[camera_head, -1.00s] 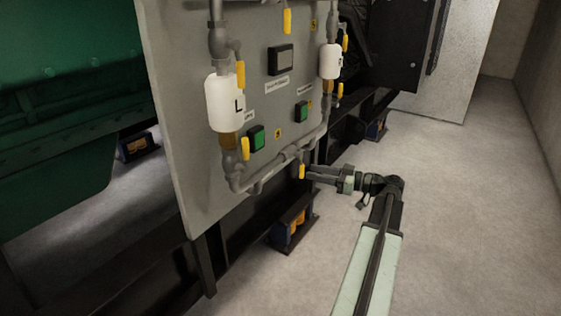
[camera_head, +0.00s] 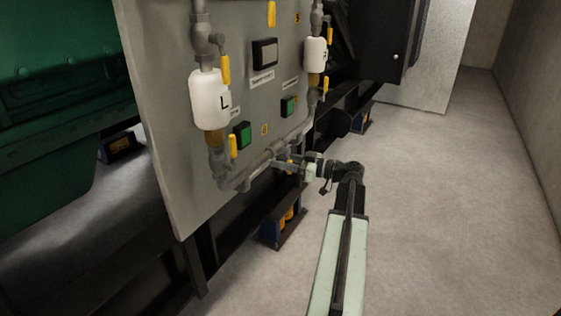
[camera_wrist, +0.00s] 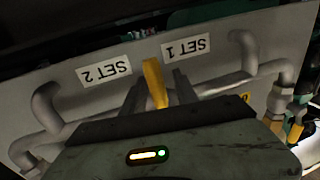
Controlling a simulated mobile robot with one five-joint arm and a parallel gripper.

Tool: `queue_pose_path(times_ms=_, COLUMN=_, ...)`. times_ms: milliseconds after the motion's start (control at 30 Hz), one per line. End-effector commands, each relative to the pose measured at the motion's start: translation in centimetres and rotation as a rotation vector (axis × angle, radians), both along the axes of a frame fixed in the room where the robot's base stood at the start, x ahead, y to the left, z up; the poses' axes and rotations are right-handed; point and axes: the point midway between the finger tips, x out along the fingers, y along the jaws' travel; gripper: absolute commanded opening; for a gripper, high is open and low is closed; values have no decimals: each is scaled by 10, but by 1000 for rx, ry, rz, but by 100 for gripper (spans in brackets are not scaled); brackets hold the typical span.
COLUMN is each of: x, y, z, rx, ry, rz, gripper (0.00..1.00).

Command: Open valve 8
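In the wrist view a yellow valve lever (camera_wrist: 155,83) stands between the two fingers of my gripper (camera_wrist: 158,92). The fingers are apart, and gaps show on both sides of the lever. In the head view my gripper (camera_head: 283,166) is at the lower pipe run of the grey panel, at its lower right. Only a small bit of the yellow lever (camera_head: 290,166) shows there, the rest hidden by the gripper. I cannot read a number 8 on any tag.
Upside-down labels SET 2 (camera_wrist: 104,70) and SET 1 (camera_wrist: 185,47) flank the lever. Grey pipes (camera_wrist: 245,72) run close on both sides. The panel (camera_head: 185,165) carries white filter bowls (camera_head: 209,100), other yellow levers and green buttons (camera_head: 242,135). Floor at right (camera_head: 440,210) is clear.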

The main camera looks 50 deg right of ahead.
Motion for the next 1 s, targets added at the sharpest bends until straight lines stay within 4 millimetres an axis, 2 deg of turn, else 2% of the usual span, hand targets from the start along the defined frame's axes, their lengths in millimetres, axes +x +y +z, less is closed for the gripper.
queue_pose_path(times_ms=67, x=0, y=0, z=0, rx=0, ry=0, rz=0, gripper=36)
queue_pose_path(times_ms=200, x=0, y=0, z=0, rx=0, ry=0, rz=1, gripper=0)
queue_pose_path(times_ms=1000, x=1, y=1, z=0, rx=0, ry=0, rz=1, gripper=0)
